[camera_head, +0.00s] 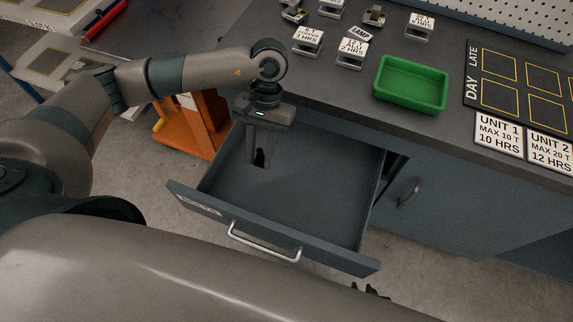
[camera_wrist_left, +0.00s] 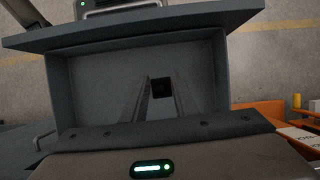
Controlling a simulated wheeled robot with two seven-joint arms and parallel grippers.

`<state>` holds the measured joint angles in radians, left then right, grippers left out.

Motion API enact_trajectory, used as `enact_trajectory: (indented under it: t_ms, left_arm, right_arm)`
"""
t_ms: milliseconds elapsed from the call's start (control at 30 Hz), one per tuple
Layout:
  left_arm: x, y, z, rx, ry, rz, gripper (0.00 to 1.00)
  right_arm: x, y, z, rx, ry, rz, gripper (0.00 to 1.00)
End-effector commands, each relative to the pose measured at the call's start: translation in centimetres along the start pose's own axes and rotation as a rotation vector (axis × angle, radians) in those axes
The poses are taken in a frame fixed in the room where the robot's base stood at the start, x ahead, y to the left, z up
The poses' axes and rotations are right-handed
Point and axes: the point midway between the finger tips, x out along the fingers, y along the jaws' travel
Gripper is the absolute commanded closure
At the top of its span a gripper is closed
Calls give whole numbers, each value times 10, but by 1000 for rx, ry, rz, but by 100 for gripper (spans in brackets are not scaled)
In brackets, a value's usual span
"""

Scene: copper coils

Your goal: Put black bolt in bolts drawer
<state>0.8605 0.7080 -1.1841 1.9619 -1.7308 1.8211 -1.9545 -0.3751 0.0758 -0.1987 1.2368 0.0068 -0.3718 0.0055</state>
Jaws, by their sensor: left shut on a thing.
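The black bolt (camera_head: 259,157) is held between the fingertips of my left gripper (camera_head: 258,160). In the left wrist view it is a dark block (camera_wrist_left: 161,88) between the two fingers. The bolts drawer (camera_head: 320,200) is pulled open below the worktop, and its inside looks empty. Its front has a bar handle and a small label. My left gripper points down over the drawer's left part; the bolt's height above the floor of the drawer is hard to judge. Only dark tips of my right gripper (camera_head: 371,290) show, just outside the drawer's front right corner.
A green tray (camera_head: 411,84) and several small labelled stands (camera_head: 352,50) are on the worktop. A black marked board (camera_head: 520,80) lies at the right. An orange stand (camera_head: 190,128) is left of the drawer. A closed cabinet door (camera_head: 440,200) is to its right.

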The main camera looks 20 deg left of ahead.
Motion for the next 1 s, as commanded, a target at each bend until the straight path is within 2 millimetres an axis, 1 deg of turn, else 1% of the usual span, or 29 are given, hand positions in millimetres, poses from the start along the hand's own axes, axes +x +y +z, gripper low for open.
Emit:
enact_trajectory:
  t_ms: [400, 567, 667, 767, 867, 1000]
  left_arm:
    - [0, 0, 0, -1, 0, 1, 100]
    - [6, 7, 2, -34, -2, 16, 100]
    - [14, 16, 4, -90, -3, 40, 100]
    - [24, 32, 7, -181, -6, 79, 100]
    - [36, 51, 12, -304, -6, 131, 100]
    - [50, 80, 21, -514, -7, 220, 100]
  right_arm:
    - [-1, 0, 2, 1, -2, 0, 69]
    - [0, 0, 2, 1, -3, 0, 69]
    - [0, 0, 2, 1, -10, 0, 69]
    - [2, 1, 3, 3, -16, 1, 69]
    - [3, 3, 6, 5, -34, 3, 69]
    - [4, 6, 9, 6, -56, 6, 69]
